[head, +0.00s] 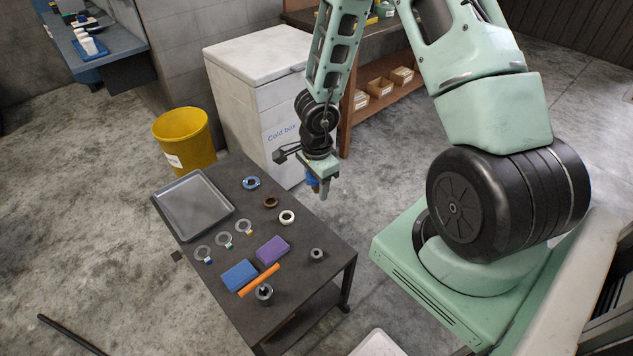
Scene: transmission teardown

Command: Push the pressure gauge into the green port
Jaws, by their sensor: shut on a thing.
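My gripper (319,191) hangs above the right edge of the dark table, near the cold box. It is shut on a small blue thing (312,182), mostly hidden by the fingers; it is too small here to tell for sure that it is the pressure gauge. Three grey ring-shaped ports lie in a slanting row at the table's middle left. The middle one (224,239) seems to bear a small green tag, so I take it as the green port. It looks empty, and my gripper is well apart from it, up and to the right.
The table (310,228) also holds a grey tray (193,205), a blue block (239,275), a purple block (272,250), an orange bar (259,280), a dark knobbed part (264,293) and several small rings. A yellow bin (184,140) and the cold box (262,100) stand behind.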

